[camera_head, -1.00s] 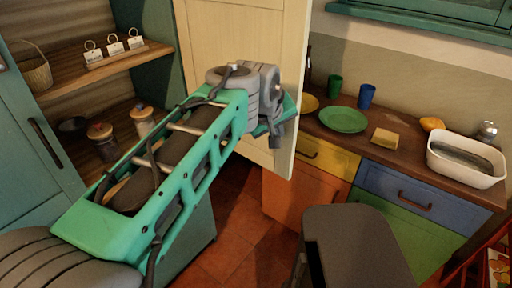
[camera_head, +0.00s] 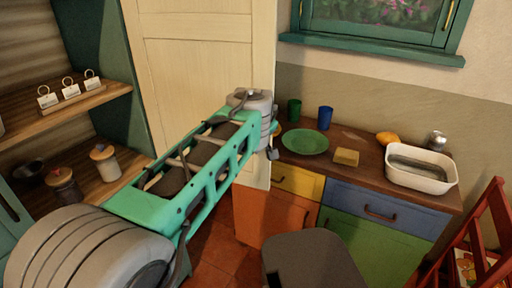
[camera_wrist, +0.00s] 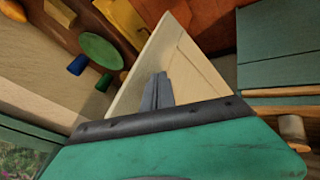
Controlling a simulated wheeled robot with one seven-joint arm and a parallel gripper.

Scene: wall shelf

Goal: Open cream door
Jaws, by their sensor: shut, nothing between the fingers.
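The cream door (camera_head: 195,75) is a tall panel beside the open shelves in the head view. Its right edge stands out in front of the counter's left end, and its lower part is partly hidden by my arm. In the wrist view the cream door (camera_wrist: 185,65) narrows to a corner, with its face slanting away. My gripper (camera_wrist: 157,78) is shut and empty, with its fingers overlapping the door's pale surface. I cannot tell whether they touch it. In the head view my gripper is mostly hidden behind my wrist, near the door's right edge.
Wooden shelves (camera_head: 80,110) with jars and tags are at left. A counter (camera_head: 360,160) at right holds a green plate (camera_head: 305,141), cups, a sponge and a white basin (camera_head: 420,178). Tiled floor shows below the door.

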